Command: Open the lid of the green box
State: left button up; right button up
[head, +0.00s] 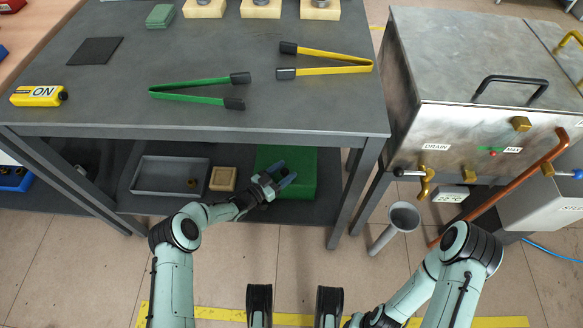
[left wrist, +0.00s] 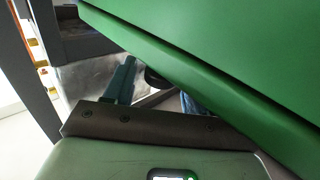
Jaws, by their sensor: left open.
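The green box (head: 303,168) sits on the lower shelf of the grey table, at the shelf's right side. Its lid appears closed, and the tabletop hides part of the box. My left gripper (head: 279,180) is open at the front left part of the box. In the left wrist view, the box's green side and edge (left wrist: 215,60) fill the upper right, very close to the open fingers (left wrist: 155,88). I cannot tell whether a finger touches the lid. My right arm shows at the lower right in the head view, but its gripper cannot be made out.
A grey tray (head: 147,178) and a small wooden block (head: 223,179) are left of the box on the shelf (head: 150,205). The tabletop (head: 210,65) overhangs it, and a table leg (head: 356,190) stands to the right. Green tongs (head: 195,84) and yellow tongs (head: 335,70) lie on top.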

pick_arm(q)
jog(key=shift+w+d, duration=0.25)
jog(key=shift+w, duration=0.05)
grip_shut()
jog(key=shift+r, duration=0.1)
